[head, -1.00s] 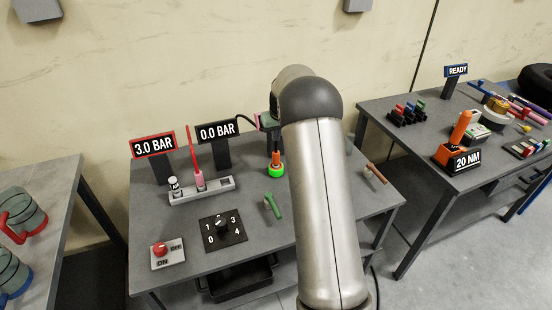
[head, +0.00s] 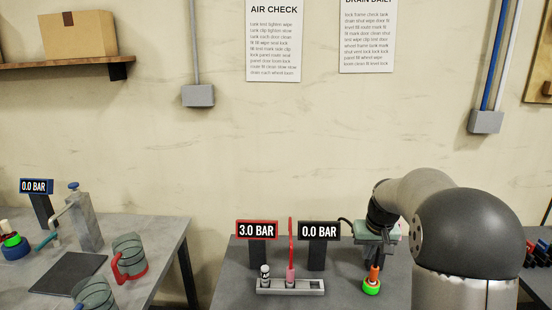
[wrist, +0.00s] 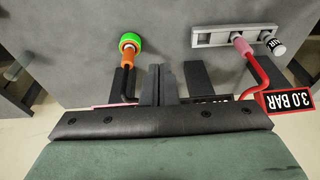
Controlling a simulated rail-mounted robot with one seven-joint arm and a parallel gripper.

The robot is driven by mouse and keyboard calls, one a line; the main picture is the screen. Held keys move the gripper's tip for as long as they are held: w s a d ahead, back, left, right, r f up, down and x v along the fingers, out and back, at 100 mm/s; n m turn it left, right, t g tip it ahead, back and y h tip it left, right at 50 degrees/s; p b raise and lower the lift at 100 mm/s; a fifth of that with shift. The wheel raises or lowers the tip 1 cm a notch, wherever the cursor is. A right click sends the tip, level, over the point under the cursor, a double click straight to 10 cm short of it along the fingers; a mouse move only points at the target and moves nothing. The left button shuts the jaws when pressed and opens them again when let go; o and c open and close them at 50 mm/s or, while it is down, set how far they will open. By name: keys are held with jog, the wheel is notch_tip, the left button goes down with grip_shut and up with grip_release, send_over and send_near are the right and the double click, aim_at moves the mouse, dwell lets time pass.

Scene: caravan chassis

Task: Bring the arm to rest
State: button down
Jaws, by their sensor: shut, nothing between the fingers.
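My gripper (head: 376,240) shows in the head view at the right, at the end of my bent arm, above the back part of the middle table (head: 232,285). In the wrist view its two dark fingers (wrist: 158,78) are together with nothing between them. The orange and green fitting (head: 372,282) stands on the table below the gripper in the head view, and shows apart from the fingers in the wrist view (wrist: 129,46). My arm hides the table's right part.
Behind a grey rack (head: 305,287) with a pink-ended red hose (head: 291,250) stand the 3.0 BAR (head: 257,230) and 0.0 BAR (head: 319,231) signs. A left table (head: 150,238) carries clear jugs with red and blue handles.

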jog(key=s+a, duration=0.4)
jog(key=s, duration=0.7)
jog(key=s+a+g, duration=0.1)
jog(key=s+a, duration=0.3)
jog(key=s, duration=0.7)
jog(key=s+a+g, duration=0.1)
jog(key=s+a, duration=0.2)
jog(key=s, duration=0.8)
jog(key=shift+a+f+n, duration=0.25)
jog(key=shift+a+n, duration=0.05)
jog(key=shift+a, duration=0.1)
